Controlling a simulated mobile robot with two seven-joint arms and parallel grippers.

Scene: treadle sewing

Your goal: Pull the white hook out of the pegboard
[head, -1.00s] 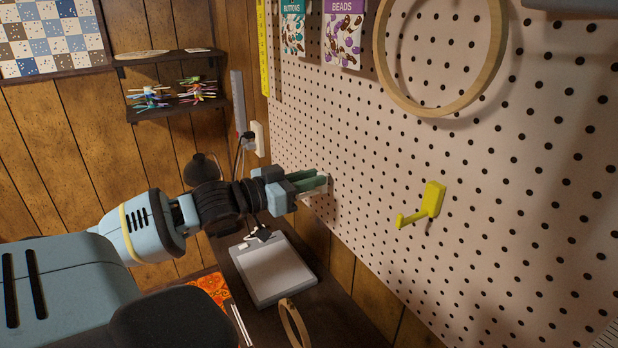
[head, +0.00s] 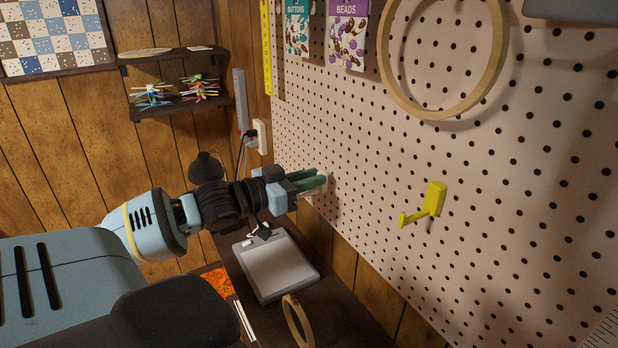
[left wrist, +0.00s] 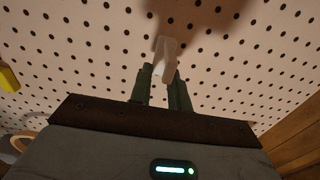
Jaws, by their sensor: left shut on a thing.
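The white hook (left wrist: 166,58) shows in the left wrist view, against the pegboard (left wrist: 80,50) and between the two green fingers. My left gripper (head: 322,178) reaches the pegboard (head: 370,150) from the left in the head view; its fingers also show in the left wrist view (left wrist: 163,82). It is shut on the white hook. In the head view the fingers hide most of the hook. The hook's base appears to be at the board, but I cannot tell whether its pegs are still seated. My right gripper is not in view.
A yellow hook (head: 432,203) sticks out of the pegboard to the right of my gripper. A wooden hoop (head: 386,75) and packets of beads (head: 347,35) and buttons (head: 298,28) hang above. A grey tray (head: 275,265) lies on the dark table below.

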